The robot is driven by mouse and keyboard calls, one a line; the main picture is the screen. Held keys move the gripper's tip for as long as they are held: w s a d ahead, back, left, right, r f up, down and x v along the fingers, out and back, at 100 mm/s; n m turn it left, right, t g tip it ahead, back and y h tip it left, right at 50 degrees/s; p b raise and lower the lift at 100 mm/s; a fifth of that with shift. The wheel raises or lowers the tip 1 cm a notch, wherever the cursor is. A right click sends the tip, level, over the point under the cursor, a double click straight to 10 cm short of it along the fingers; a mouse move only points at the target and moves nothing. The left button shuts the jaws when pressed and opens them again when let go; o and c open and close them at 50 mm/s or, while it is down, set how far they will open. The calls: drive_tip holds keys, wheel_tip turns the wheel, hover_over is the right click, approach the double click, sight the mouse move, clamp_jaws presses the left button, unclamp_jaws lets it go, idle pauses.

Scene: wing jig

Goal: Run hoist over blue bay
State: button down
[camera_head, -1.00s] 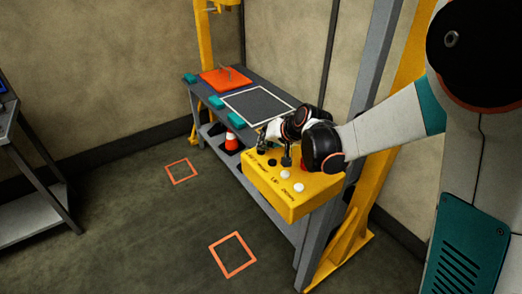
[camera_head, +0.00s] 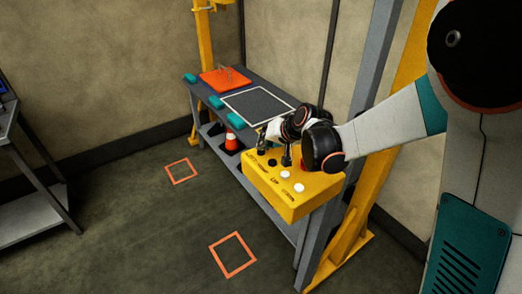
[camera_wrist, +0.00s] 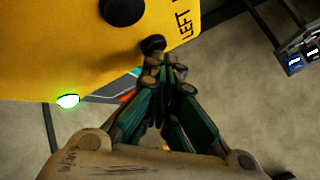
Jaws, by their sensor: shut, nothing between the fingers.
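The yellow control box (camera_head: 300,205) sits at the near end of the grey workbench, with black and white buttons and dark lettering on top. My gripper (camera_head: 265,138) is over its far left part. In the wrist view my gripper (camera_wrist: 168,72) is shut and empty, its tips at a small black knob (camera_wrist: 153,43) beside the word LEFT; touching or just apart, I cannot tell. A green lamp (camera_wrist: 67,101) glows on the box edge. A yellow hoist part (camera_head: 218,5) shows at the top edge, mostly cut off. I cannot pick out a blue bay.
The bench carries an orange plate (camera_head: 222,80), a white-outlined dark area (camera_head: 258,104) and teal blocks (camera_head: 236,121). Orange floor squares (camera_head: 232,254) mark open floor. A yellow post (camera_head: 345,235) stands right; another table (camera_head: 30,205) is at left.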

drive_tip(key=shift+r+p, duration=0.35)
drive_tip(key=shift+r, duration=0.4)
drive_tip(key=shift+r, duration=0.1)
wheel_tip(320, 180, up, 5)
drive_tip(key=p, duration=0.3)
idle(3.3)
